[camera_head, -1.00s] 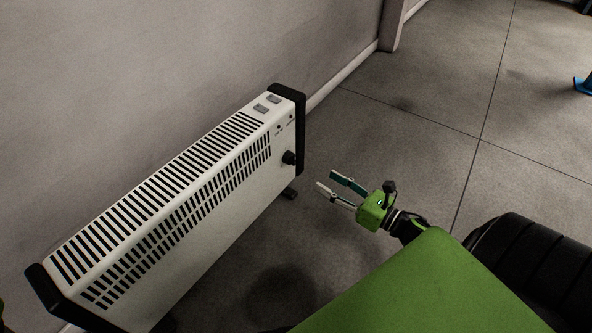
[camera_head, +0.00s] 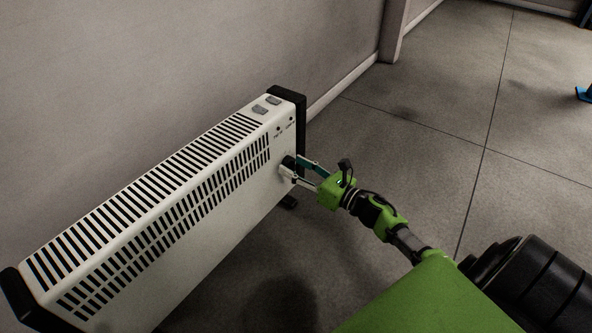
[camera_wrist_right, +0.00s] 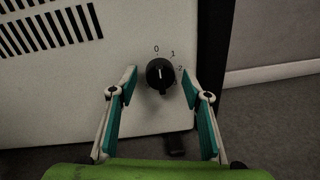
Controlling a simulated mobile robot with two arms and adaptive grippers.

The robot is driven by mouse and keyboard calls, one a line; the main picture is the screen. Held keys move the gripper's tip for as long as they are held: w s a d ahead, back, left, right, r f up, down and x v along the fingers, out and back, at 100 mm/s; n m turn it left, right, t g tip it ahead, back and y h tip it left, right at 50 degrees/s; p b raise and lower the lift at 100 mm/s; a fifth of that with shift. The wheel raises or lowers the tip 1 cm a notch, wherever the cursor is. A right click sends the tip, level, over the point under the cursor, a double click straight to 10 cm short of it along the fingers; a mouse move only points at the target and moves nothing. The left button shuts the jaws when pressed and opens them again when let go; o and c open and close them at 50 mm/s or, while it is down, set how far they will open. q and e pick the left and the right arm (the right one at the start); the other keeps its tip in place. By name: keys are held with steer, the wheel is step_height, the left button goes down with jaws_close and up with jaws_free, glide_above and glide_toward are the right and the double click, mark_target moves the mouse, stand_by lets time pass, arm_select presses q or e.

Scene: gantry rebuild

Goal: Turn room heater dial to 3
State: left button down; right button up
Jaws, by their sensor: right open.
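The white room heater (camera_head: 190,215) with black end caps stands along the wall in the head view. Its black dial (camera_wrist_right: 160,75) is on the front panel near the right end, with the marks 0, 1 and 2 readable around it in the right wrist view. The dial's white pointer line stands about upright, near the 0. In the head view the right gripper (camera_head: 294,170) partly covers the dial. My left gripper is not in view.
The wall (camera_head: 180,70) is close behind the heater. The grey floor (camera_head: 420,150) to the right is open. A blue object (camera_head: 584,94) is at the far right edge.

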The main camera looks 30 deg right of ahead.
steer(key=c, duration=1.1)
steer(key=shift+r, duration=0.1)
